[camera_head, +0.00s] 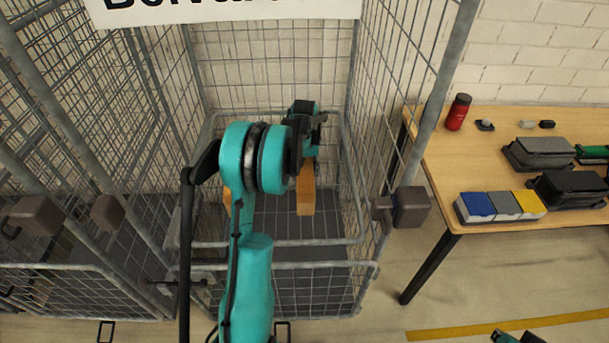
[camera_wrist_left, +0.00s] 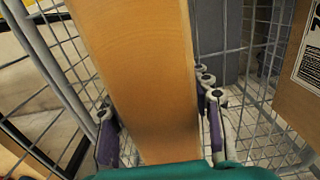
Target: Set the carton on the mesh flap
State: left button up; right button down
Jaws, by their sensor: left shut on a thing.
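The carton (camera_head: 306,190) is a plain tan box, upright inside the wire cage in the head view. It fills the middle of the left wrist view (camera_wrist_left: 140,60). My left gripper (camera_wrist_left: 160,135) is shut on it, with one finger on each side. In the head view my arm and wrist hide these fingers. The cage's mesh front (camera_head: 310,255) stands below the carton in the picture; I cannot tell which mesh panel is the flap, or whether the carton touches it. Only a bit of my right gripper (camera_head: 517,337) shows at the bottom edge, so its opening is unclear.
Cage walls and posts (camera_head: 440,90) stand close on both sides. A second brown box with a label (camera_wrist_left: 298,85) is at the right in the wrist view. A wooden table (camera_head: 480,155) at right holds a red bottle (camera_head: 458,112), bins (camera_head: 500,206) and dark cases.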

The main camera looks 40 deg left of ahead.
pick_arm(q)
jog(key=o, duration=1.5)
notch_tip(320, 180, up, 12)
jog(key=p, duration=0.4)
jog(key=shift+r, duration=0.15)
